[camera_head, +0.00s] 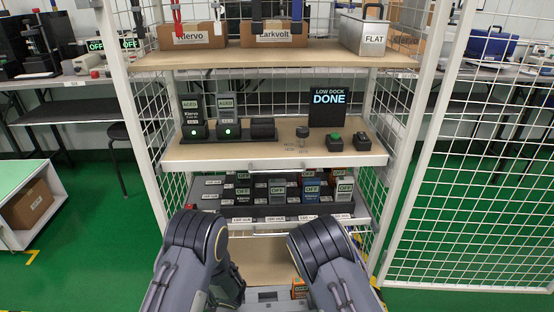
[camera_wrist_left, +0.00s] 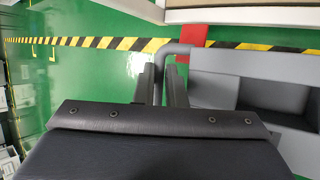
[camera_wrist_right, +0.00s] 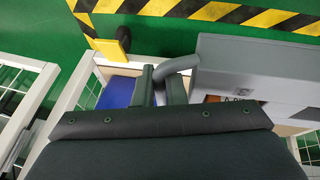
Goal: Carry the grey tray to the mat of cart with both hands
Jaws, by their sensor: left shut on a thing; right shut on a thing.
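The grey tray (camera_head: 268,295) shows at the bottom edge of the head view, between my two forearms, mostly hidden. It also shows in the left wrist view (camera_wrist_left: 240,63) and the right wrist view (camera_wrist_right: 225,65). My left gripper (camera_wrist_left: 163,82) is shut on a bar handle at one end of the tray. My right gripper (camera_wrist_right: 162,82) is shut on the handle at the other end. A white cart-like stand (camera_head: 50,222) with a green top (camera_head: 18,176) stands at the left of the head view. I cannot tell for certain that this is the cart with its mat.
A shelf rack (camera_head: 275,155) with several testers stands straight ahead, with mesh panels beside it. A screen (camera_head: 328,110) on it reads "LOW DOCK DONE". Yellow-black tape (camera_wrist_left: 100,42) marks the green floor, which is open at left.

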